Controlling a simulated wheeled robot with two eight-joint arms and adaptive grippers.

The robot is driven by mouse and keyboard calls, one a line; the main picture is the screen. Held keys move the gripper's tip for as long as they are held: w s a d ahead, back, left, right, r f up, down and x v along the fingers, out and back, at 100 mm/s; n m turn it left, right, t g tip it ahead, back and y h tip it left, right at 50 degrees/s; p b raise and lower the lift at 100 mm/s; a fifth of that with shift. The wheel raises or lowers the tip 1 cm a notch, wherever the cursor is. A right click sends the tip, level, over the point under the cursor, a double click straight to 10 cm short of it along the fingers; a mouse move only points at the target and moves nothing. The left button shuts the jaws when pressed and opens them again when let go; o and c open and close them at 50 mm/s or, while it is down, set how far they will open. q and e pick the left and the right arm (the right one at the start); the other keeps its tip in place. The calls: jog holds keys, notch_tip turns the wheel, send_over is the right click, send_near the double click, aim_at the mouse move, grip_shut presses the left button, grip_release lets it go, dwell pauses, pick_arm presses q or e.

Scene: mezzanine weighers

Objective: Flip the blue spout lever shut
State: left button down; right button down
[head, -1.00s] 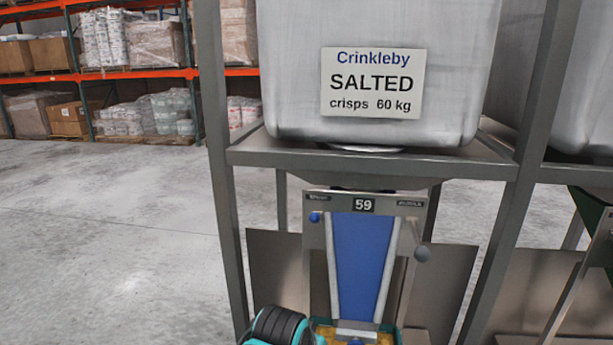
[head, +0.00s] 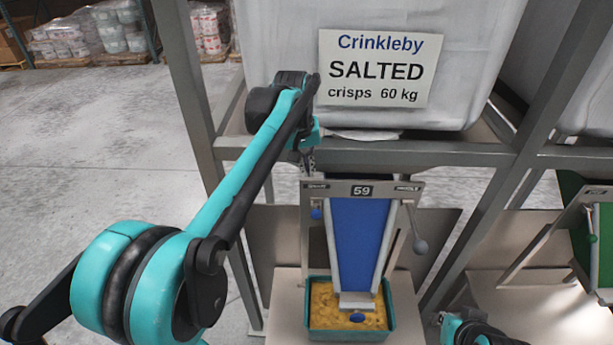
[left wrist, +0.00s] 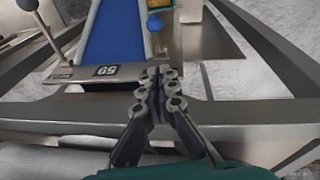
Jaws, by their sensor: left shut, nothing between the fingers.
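The blue spout (head: 357,240) slopes down below the number 59 plate. A small blue knob (head: 316,213) sits at its upper left; it also shows in the left wrist view (left wrist: 154,22). A lever with a grey ball (head: 420,247) hangs at its right side; the ball shows in the left wrist view (left wrist: 28,4). My left gripper (head: 309,163) points down, just above the spout's top left corner and above the blue knob, apart from it. In the left wrist view its fingers (left wrist: 157,76) are together and empty. My right gripper's fingers do not show.
A teal tray (head: 310,333) of yellow crisps stands under the spout. A grey frame rail (head: 430,153) crosses above, bearing a white "SALTED" bin (head: 465,60). A green spout (head: 583,230) is at the right. Open floor (head: 90,150) lies left.

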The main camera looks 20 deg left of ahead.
pick_arm(q)
jog(key=shift+w+r, duration=0.2)
jog(key=shift+r, duration=0.15)
jog(key=shift+s, duration=0.1)
jog(key=p, duration=0.1)
send_over(316, 211)
jog(key=w+a, duration=0.2)
jog(key=w, duration=0.1)
jog(key=s+a+f+x, duration=0.1)
jog(key=s+x, duration=0.1)
jog(key=x, duration=0.8)
jog(key=shift+s+d+f+p, duration=0.55)
jog(key=shift+s+d+f, duration=0.25)
jog(key=shift+s+f, duration=0.25)
jog(key=shift+f, duration=0.1)
